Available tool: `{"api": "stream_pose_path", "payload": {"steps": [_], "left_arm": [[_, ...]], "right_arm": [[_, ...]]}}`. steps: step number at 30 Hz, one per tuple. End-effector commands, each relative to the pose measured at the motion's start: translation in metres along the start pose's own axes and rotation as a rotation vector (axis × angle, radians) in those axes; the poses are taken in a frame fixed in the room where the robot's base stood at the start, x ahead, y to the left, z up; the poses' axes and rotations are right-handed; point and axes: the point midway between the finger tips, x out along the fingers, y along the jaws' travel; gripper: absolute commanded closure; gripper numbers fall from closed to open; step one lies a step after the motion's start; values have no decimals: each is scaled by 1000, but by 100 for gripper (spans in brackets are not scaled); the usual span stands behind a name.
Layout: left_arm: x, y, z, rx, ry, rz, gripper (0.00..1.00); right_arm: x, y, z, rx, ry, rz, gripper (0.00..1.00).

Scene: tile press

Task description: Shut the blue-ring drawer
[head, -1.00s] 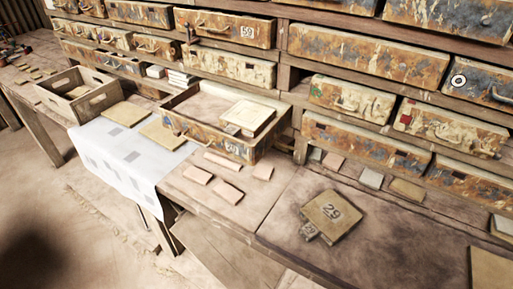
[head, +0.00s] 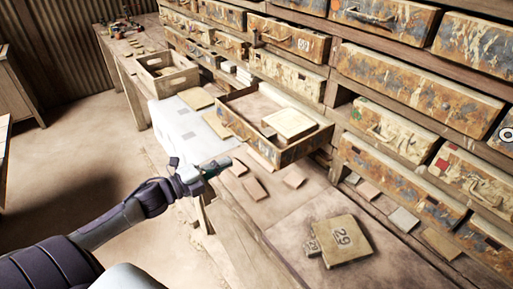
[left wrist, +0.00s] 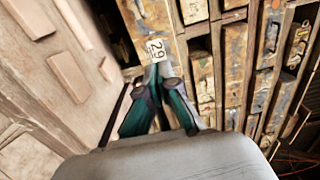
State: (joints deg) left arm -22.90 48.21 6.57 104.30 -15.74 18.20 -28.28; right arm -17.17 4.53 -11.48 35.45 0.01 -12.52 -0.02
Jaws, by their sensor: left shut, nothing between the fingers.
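One drawer (head: 300,150) stands pulled out of the rack over the bench, with a pale square tile stack (head: 290,122) inside. I cannot make out a blue ring on it. My left gripper (head: 222,164) is shut and empty, in front of and below this drawer's front in the head view. In the left wrist view my shut fingertips (left wrist: 160,68) point at a rusty drawer front with a white number label (left wrist: 157,49), apparently 29. Whether they touch it I cannot tell. My right gripper is not in view.
Closed rusty drawers (head: 415,85) fill the rack behind. Loose pinkish tiles (head: 254,189) and a square block marked 29 (head: 343,239) lie on the bench. The floor at left is clear.

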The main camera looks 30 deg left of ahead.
Motion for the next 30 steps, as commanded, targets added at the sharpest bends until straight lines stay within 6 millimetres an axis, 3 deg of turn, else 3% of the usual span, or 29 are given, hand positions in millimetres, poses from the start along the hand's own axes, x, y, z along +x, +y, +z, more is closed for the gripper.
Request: {"api": "stream_pose_path", "payload": {"steps": [16, 22, 30], "left_arm": [[88, -4, 0, -2, -1, -1, 100], [103, -1, 0, -3, -2, 0, 100], [106, 1, 0, -2, -1, 1, 100]], "right_arm": [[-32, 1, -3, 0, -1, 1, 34], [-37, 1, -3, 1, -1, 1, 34], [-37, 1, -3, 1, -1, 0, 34]]}}
